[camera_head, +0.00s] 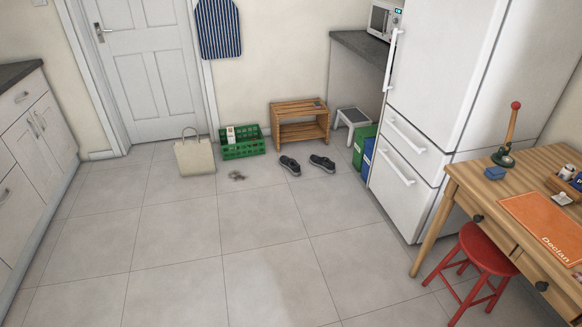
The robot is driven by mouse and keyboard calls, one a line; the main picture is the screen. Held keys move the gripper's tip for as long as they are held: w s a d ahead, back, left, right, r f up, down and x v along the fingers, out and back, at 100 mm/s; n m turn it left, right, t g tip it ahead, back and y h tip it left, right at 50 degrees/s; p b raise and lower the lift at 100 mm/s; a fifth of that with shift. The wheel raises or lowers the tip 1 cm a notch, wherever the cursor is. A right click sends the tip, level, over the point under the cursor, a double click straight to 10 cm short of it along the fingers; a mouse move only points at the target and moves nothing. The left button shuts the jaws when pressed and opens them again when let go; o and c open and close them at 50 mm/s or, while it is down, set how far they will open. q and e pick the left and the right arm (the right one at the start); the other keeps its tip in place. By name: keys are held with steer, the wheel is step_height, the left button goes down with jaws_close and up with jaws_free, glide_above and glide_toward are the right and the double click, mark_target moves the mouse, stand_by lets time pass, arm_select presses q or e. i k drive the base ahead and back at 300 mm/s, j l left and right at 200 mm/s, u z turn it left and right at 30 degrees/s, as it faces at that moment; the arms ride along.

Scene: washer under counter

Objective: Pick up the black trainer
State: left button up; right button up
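Two dark trainers rest on the tiled floor in front of a low wooden bench (299,108), at the far middle of the view. The left trainer (290,165) and the right trainer (322,162) lie apart with a small gap between them. Both look black or dark grey with paler soles, and they are too small to tell apart in colour. Neither of my grippers shows in the head view, so their state is hidden.
A cream tote bag (195,157), a green crate (243,151) and a small grey item (237,176) are left of the trainers. A step stool (353,116), files (363,146) and a fridge (404,134) are right. A desk and red stool (487,249) stand nearer. Middle floor is clear.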

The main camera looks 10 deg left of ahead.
mark_target(290, 163)
steer(key=i+u, duration=0.4)
steer(key=i, duration=1.15)
steer(key=j, duration=0.1)
